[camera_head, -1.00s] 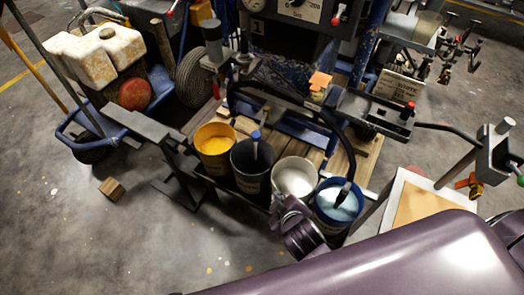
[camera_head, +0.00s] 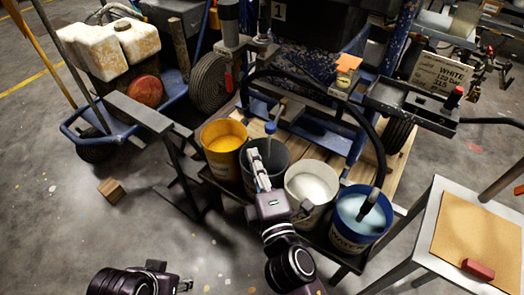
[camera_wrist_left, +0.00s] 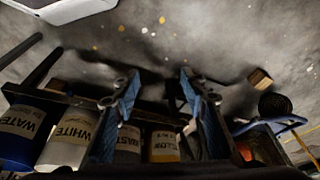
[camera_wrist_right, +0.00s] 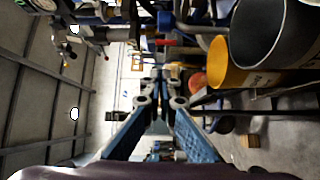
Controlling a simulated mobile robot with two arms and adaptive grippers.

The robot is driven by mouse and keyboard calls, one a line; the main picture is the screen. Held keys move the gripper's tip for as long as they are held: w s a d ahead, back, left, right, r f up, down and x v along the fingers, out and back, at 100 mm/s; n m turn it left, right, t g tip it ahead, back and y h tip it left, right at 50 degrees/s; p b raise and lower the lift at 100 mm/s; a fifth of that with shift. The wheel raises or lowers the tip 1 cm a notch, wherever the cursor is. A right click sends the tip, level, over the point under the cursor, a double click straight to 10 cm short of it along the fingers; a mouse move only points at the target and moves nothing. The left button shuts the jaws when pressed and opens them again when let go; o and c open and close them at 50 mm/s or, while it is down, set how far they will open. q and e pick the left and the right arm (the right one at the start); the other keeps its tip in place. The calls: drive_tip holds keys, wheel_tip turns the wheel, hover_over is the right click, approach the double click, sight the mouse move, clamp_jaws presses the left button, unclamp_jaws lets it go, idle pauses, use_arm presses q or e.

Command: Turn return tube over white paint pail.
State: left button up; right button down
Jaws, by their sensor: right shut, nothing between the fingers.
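A short tube with a blue top (camera_head: 270,128) stands over the dark waste pail (camera_head: 282,165). The white paint pail (camera_head: 312,183) is just right of it, open, with white paint inside. The left wrist view shows its WHITE label (camera_wrist_left: 72,130). My right gripper (camera_head: 253,157) is shut and empty at the front of the dark pail, its tips below and left of the blue top, apparently apart from it. Its shut fingers show in the right wrist view (camera_wrist_right: 160,82). My left gripper (camera_head: 186,285) is low at the front; its wrist view shows it open (camera_wrist_left: 158,85) and empty.
The yellow pail (camera_head: 222,145) stands left of the dark one. A small table (camera_head: 440,195) is at the right. The floor at front left is clear apart from a wooden block (camera_head: 111,190).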

use_arm(q)
drive_tip(key=shift+w+f, duration=0.1)
drive_tip(key=shift+f, duration=0.25)
use_arm(e)
drive_tip(key=w+d, duration=0.2)
drive_tip(key=w, duration=0.6)
drive_tip(key=shift+w, duration=0.2)
use_arm(q)
drive_tip(key=shift+r, duration=0.15)
